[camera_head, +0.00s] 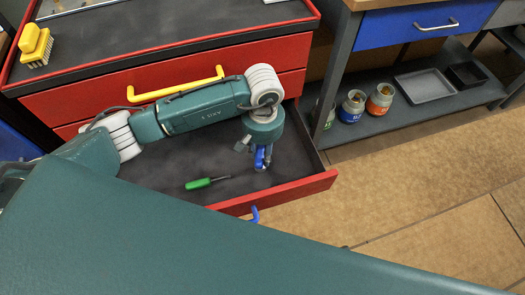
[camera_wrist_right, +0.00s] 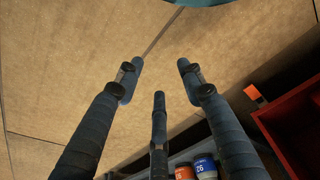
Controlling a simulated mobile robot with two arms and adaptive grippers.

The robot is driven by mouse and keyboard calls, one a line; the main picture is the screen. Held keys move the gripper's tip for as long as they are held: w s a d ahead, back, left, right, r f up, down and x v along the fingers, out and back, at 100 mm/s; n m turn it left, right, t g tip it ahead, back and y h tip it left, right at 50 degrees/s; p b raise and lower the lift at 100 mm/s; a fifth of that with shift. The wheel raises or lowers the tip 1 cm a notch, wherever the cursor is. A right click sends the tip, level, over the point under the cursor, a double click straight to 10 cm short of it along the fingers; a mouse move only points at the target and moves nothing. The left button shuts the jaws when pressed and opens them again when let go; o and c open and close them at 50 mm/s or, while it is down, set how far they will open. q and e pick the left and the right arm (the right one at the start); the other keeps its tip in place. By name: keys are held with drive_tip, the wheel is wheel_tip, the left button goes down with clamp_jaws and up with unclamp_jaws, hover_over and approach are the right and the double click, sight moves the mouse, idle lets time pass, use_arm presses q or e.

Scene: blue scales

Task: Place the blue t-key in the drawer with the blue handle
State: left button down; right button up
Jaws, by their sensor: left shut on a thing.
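The drawer with the blue handle (camera_head: 254,215) is pulled open from the red cabinet; its red front (camera_head: 305,188) and dark floor (camera_head: 225,165) show. My left gripper (camera_head: 261,160) points down over the right part of this drawer. It is shut on the blue t-key (camera_head: 261,155), which is partly hidden by the gripper. I cannot tell whether the key touches the drawer floor. My right gripper (camera_wrist_right: 158,84) shows in the right wrist view with its fingers spread, empty, above the brown floor.
A green screwdriver (camera_head: 198,184) lies in the open drawer, left of the key. A closed drawer with a yellow handle (camera_head: 180,86) is above it. A yellow brush (camera_head: 36,45) stands on the cabinet top. A workbench shelf at right holds jars (camera_head: 352,106) and a grey tray (camera_head: 425,85).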

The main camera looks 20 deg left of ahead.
drive_tip(key=shift+s+f, duration=0.1)
drive_tip(key=shift+s, duration=0.05)
use_arm(q)
drive_tip(key=shift+f, duration=0.1)
drive_tip(key=c, duration=1.3)
unclamp_jaws()
drive_tip(key=shift+c, duration=0.2)
use_arm(e)
drive_tip(key=shift+w+r, duration=0.6)
drive_tip(key=shift+w, duration=0.05)
drive_tip(key=shift+s+f, duration=0.15)
drive_tip(key=shift+s, duration=0.05)
use_arm(q)
drive_tip(key=shift+w+r, duration=0.1)
drive_tip(key=shift+r, duration=0.5)
wheel_tip(320, 180, up, 11)
drive_tip(key=shift+p, duration=0.45)
use_arm(e)
drive_tip(key=s+f, duration=0.2)
drive_tip(key=f, duration=0.1)
drive_tip(key=shift+d+f, duration=0.2)
